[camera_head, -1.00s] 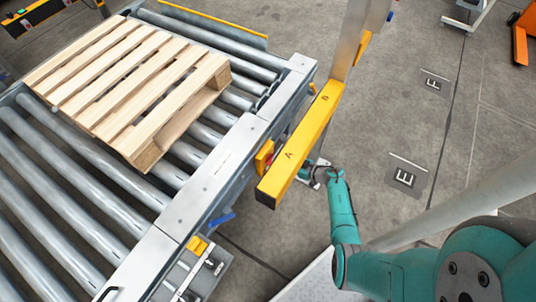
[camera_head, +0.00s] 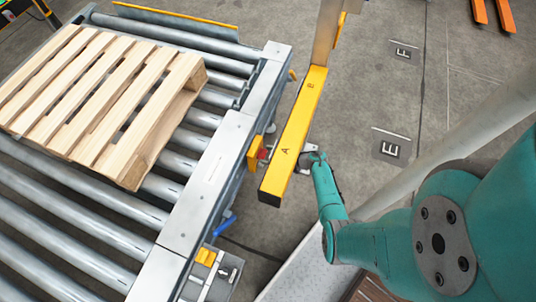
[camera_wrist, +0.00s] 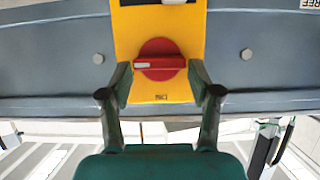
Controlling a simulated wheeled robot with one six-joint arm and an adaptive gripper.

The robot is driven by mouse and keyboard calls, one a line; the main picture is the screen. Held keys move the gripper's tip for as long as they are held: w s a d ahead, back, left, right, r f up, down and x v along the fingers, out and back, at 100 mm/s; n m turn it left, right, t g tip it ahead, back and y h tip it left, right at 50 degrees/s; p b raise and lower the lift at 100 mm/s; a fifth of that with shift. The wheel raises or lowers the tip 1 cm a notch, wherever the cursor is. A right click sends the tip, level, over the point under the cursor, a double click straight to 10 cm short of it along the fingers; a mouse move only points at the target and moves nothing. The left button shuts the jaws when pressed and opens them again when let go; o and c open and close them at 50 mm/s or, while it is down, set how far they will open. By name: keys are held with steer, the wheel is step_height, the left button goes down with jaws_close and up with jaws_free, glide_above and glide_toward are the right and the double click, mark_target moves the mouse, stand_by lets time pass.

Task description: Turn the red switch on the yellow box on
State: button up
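The yellow box (camera_wrist: 158,98) is fixed to the grey conveyor side in the wrist view. Its round red switch (camera_wrist: 159,49) has a handle bar lying level across the dial. The yellow box (camera_head: 253,153) and a bit of the red switch (camera_head: 263,154) also show in the head view. My gripper (camera_wrist: 159,80) is open, with one finger on each side of the switch's lower part and a gap to it on both sides. I cannot tell whether the fingertips touch the box. In the head view my gripper is partly hidden behind the yellow beam.
A yellow beam (camera_head: 293,140) marked A and B stands close beside my gripper. A wooden pallet (camera_head: 95,105) lies on the roller conveyor (camera_head: 195,205) at left.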

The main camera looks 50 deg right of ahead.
steer(key=c, duration=0.5)
steer(key=shift+c, duration=0.2)
steer(key=shift+s+a+n+h, duration=0.15)
steer(key=shift+a+n+h, duration=0.1)
steer(key=shift+n+h, duration=0.7)
steer(key=n+t+h, duration=0.1)
steer(key=n, duration=0.2)
steer(key=f+n+t+h, duration=0.1)
steer(key=n+t, duration=0.1)
steer(key=n, duration=0.2)
steer(key=a+n+t+h, duration=0.1)
steer(key=n+t, duration=0.1)
steer(key=n, duration=0.2)
steer(key=shift+s+f+h, duration=0.15)
steer(key=shift+f+h, duration=0.15)
steer(key=shift+h, duration=0.05)
steer(key=shift+n, duration=0.35)
